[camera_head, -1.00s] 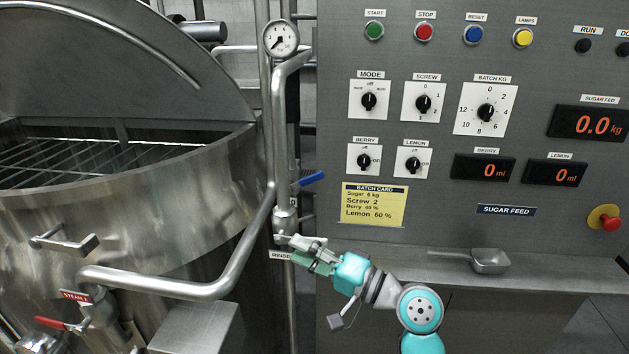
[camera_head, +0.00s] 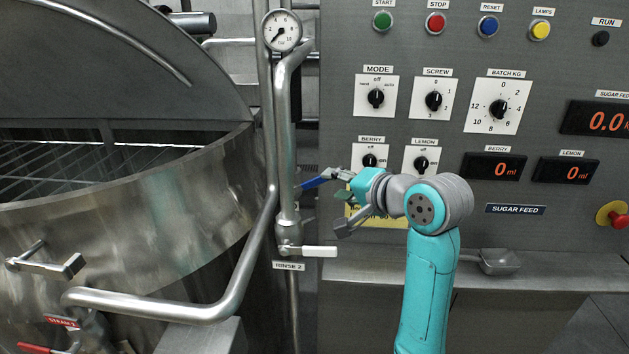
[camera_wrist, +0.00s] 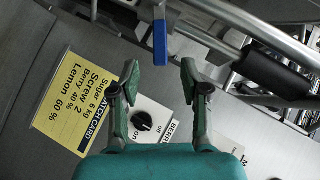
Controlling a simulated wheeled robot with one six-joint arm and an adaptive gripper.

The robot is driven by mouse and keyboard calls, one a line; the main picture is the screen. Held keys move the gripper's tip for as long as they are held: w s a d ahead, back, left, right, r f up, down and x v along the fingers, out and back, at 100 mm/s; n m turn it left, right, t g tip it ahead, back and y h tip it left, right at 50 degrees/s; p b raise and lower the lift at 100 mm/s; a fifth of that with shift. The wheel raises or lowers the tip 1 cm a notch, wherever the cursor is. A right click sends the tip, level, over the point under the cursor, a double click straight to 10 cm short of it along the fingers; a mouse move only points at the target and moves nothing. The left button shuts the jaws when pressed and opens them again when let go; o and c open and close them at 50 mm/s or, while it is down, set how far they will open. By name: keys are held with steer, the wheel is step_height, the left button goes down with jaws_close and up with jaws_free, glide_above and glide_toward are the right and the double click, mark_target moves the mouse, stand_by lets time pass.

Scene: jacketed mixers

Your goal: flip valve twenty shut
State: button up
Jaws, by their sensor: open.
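No label reading twenty is legible in either view. A blue lever handle (camera_head: 314,183) sticks out to the right of the vertical steel pipe, sloping slightly upward. It also shows in the wrist view (camera_wrist: 160,42), beyond my fingertips and roughly centred between them. My gripper (camera_head: 336,178) is just right of the blue lever's end; in the wrist view its two fingers (camera_wrist: 160,78) are apart with nothing between them. Below, a white lever handle (camera_head: 320,251) lies level, crosswise to the pipe, above the RINSE 2 label (camera_head: 289,266).
The control panel (camera_head: 440,60) stands close behind my gripper, with the lemon and berry knobs and the yellow batch card (camera_wrist: 75,103) nearby. A pressure gauge (camera_head: 282,31) tops the pipe. The steel mixer (camera_head: 150,240) and a red lever (camera_head: 40,349) are at left.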

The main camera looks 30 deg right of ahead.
mark_target(318, 182)
steer(key=x, duration=0.8)
steer(key=shift+w+f, duration=0.1)
steer(key=shift+c, duration=0.3)
jaws_close()
